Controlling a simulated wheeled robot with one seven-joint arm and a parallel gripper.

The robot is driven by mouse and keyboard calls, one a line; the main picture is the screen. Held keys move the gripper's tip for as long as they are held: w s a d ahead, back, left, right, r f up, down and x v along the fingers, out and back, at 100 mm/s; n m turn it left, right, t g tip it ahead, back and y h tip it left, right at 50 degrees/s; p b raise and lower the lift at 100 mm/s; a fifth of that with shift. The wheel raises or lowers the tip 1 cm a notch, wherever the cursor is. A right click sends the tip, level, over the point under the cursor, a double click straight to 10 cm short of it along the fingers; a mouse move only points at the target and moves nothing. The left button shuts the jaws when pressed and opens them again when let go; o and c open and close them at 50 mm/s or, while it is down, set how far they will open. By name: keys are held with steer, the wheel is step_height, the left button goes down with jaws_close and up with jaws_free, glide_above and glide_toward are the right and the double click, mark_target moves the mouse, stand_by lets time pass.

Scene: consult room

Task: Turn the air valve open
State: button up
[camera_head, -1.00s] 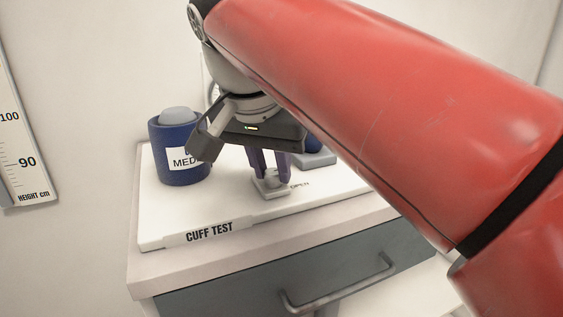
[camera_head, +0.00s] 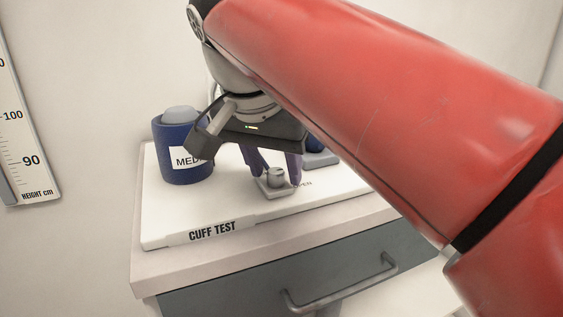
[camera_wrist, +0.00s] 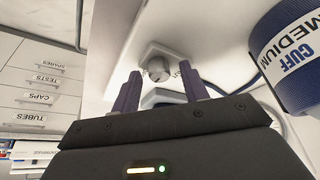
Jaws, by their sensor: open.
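The air valve (camera_head: 276,176) is a small grey knob on a light square base, standing on the white CUFF TEST board. Part of a printed word, ending like "OPEN", shows beside it. My gripper (camera_head: 274,182) points down at the valve with its purple fingers spread, one on each side of the knob. In the wrist view the knob (camera_wrist: 159,70) sits beyond and between the open fingertips (camera_wrist: 160,75). Whether either finger touches it cannot be told.
The board (camera_head: 180,220) lies on a cabinet with a grey drawer and handle (camera_head: 340,285). A blue MEDIUM cuff (camera_head: 183,165) stands left of my gripper. Another blue and grey item (camera_head: 320,158) is partly hidden behind my arm. A height scale (camera_head: 28,150) hangs on the left wall.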

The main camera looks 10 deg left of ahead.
steer(key=v, duration=0.7)
steer(key=shift+s+r, duration=0.2)
steer(key=shift+r, duration=0.15)
